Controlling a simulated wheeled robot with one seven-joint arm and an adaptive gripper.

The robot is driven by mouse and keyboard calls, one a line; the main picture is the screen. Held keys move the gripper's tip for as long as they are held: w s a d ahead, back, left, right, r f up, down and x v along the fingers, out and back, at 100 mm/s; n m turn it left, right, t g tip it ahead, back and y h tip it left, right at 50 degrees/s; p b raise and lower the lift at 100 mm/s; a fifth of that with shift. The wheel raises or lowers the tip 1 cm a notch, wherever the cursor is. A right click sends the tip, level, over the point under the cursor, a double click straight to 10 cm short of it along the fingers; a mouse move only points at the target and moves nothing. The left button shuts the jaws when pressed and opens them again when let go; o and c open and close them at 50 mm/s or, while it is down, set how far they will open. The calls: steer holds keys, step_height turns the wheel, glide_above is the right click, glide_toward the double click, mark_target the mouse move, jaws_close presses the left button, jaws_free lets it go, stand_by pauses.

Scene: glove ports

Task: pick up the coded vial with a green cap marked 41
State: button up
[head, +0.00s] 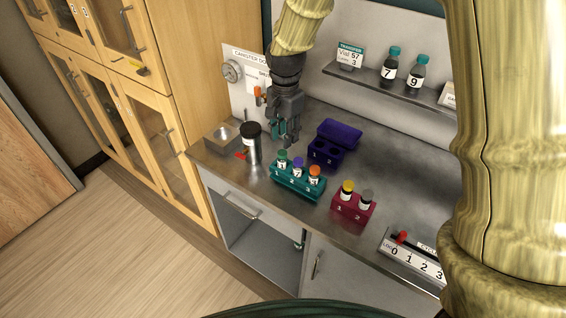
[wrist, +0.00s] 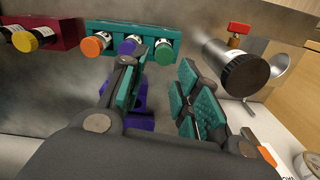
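A vial with a green cap (head: 282,155) stands in the left slot of a teal rack (head: 299,189) on the steel counter. In the wrist view the green-capped vial (wrist: 163,52) is at the right end of the teal rack (wrist: 112,26). Its label is too small to read. A purple-capped vial (head: 298,163) and an orange-capped vial (head: 315,172) share the rack. My gripper (head: 285,138) is behind the rack, apart from the green-capped vial. In the wrist view my gripper (wrist: 160,92) has its teal-padded fingers spread with nothing between them.
A dark-lidded metal canister (head: 251,145) stands left of the rack. A purple box (head: 325,152) with an open lid is behind it. A shelf (head: 385,84) holds two teal-capped bottles.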

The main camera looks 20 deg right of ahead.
mark_target(282, 153)
steer(key=f, duration=0.3)
steer(key=shift+w+a+f+p, duration=0.1)
steer(key=shift+w+a+p, duration=0.1)
steer(key=shift+w+p, duration=0.15)
steer(key=shift+s+f, duration=0.2)
steer(key=shift+f, duration=0.1)
step_height(282, 153, down, 3)
steer(key=shift+a+r+p, duration=0.1)
steer(key=shift+r+p, duration=0.05)
steer(key=shift+p, duration=1)
steer(key=shift+w+f+p, duration=0.1)
steer(key=shift+f+p, duration=0.2)
steer(key=shift+f, duration=0.9)
steer(key=c, duration=0.5)
